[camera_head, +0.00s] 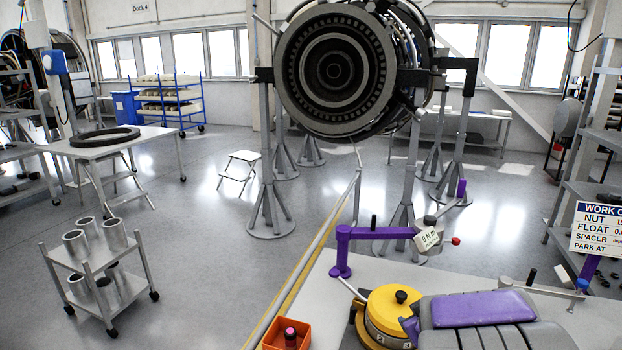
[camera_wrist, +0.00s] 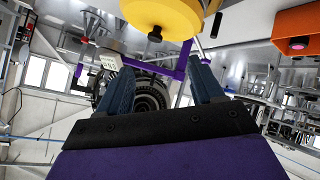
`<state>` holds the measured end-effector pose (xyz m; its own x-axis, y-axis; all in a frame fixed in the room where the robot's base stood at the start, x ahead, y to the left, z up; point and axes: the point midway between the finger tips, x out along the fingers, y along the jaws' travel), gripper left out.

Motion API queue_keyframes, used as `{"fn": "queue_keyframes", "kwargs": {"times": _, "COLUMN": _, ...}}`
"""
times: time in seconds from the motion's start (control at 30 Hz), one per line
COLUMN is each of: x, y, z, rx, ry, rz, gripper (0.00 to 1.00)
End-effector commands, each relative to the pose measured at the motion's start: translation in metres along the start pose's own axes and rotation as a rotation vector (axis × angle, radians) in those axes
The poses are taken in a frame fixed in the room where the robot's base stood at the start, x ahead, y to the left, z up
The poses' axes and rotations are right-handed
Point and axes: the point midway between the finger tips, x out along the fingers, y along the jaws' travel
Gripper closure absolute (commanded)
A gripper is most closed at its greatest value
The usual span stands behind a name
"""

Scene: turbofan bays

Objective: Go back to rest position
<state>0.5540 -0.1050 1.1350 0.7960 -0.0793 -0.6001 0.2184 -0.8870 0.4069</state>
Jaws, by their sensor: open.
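My gripper (camera_wrist: 160,72) shows in the wrist view with its two dark blue fingers spread apart and nothing between them. A yellow round fixture (camera_wrist: 165,12) with a black knob shows beyond the fingers, at the top of the wrist view. In the head view this yellow fixture (camera_head: 388,312) stands on the bench at bottom centre. My gripper's fingers cannot be made out in the head view. The turbofan engine (camera_head: 336,66) hangs in its stand at the back, and its round face (camera_wrist: 150,95) shows between the fingers.
A purple bracket (camera_head: 375,233) with a gauge (camera_head: 428,239) stands on the grey bench (camera_head: 590,316). An orange bin (camera_head: 275,331) sits at the bench's left edge. A cart (camera_head: 108,288) with metal cylinders is at left. A work sign (camera_head: 598,230) stands at right. Open floor lies left of the bench.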

Motion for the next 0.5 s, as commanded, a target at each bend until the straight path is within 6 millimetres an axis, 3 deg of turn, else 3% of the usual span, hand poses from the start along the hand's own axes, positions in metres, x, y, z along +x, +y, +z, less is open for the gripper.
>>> {"fn": "queue_keyframes", "kwargs": {"times": 0.1, "x": -0.035, "y": 0.018, "z": 0.017, "rx": 0.064, "ry": -0.130, "rz": 0.099, "gripper": 0.33}}
{"fn": "queue_keyframes", "kwargs": {"times": 0.23, "x": -0.075, "y": 0.019, "z": 0.046, "rx": 0.148, "ry": -0.290, "rz": 0.153, "gripper": 0.33}}
{"fn": "queue_keyframes", "kwargs": {"times": 0.37, "x": -0.120, "y": 0.001, "z": 0.078, "rx": 0.238, "ry": -0.456, "rz": 0.148, "gripper": 0.33}}
{"fn": "queue_keyframes", "kwargs": {"times": 0.5, "x": -0.172, "y": -0.039, "z": 0.109, "rx": 0.322, "ry": -0.637, "rz": 0.074, "gripper": 0.33}}
